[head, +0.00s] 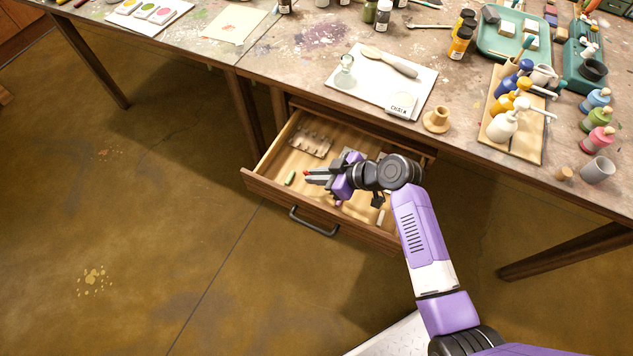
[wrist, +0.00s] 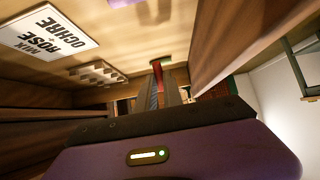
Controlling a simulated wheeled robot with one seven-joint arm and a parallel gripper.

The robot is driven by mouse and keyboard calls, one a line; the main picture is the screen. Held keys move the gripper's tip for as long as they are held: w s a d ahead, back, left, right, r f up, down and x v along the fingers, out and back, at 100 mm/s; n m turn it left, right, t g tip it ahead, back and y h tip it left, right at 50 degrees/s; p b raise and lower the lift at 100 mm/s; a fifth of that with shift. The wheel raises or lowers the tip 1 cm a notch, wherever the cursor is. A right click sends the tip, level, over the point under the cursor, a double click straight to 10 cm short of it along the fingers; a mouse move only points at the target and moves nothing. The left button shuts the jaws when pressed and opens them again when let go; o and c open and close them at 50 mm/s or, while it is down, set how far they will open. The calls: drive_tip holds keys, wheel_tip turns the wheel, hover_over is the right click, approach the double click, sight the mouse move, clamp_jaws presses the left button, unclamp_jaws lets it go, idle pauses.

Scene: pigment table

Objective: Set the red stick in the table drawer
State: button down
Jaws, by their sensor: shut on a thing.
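The table drawer (head: 268,196) is pulled open below the table front, with a dark handle on its face. My gripper (head: 317,177) is over the open drawer, pointing left, with its fingers shut on the red stick (head: 307,173). Only a small red end shows in the head view. In the wrist view, the red stick (wrist: 157,70) stands out between the fingertips (wrist: 168,90), inside or just above the drawer. I cannot tell whether the stick touches the drawer floor.
A lettered card (wrist: 48,35) shows in the wrist view. The drawer's left floor has bare room. The tabletop above holds bottles and a white board (head: 350,95).

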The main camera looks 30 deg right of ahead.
sight(318, 190)
drive_tip(key=shift+f, duration=1.8)
drive_tip(key=shift+b, duration=0.3)
drive_tip(key=shift+f, duration=0.2)
drive_tip(key=c, duration=1.5)
unclamp_jaws()
drive_tip(key=shift+r, duration=0.2)
drive_tip(key=shift+s+d+r, duration=0.15)
drive_tip(key=shift+s+r, duration=0.05)
drive_tip(key=p+v, duration=0.1)
drive_tip(key=v, duration=1)
drive_tip(key=shift+s+r, duration=0.1)
drive_tip(key=shift+s, duration=0.05)
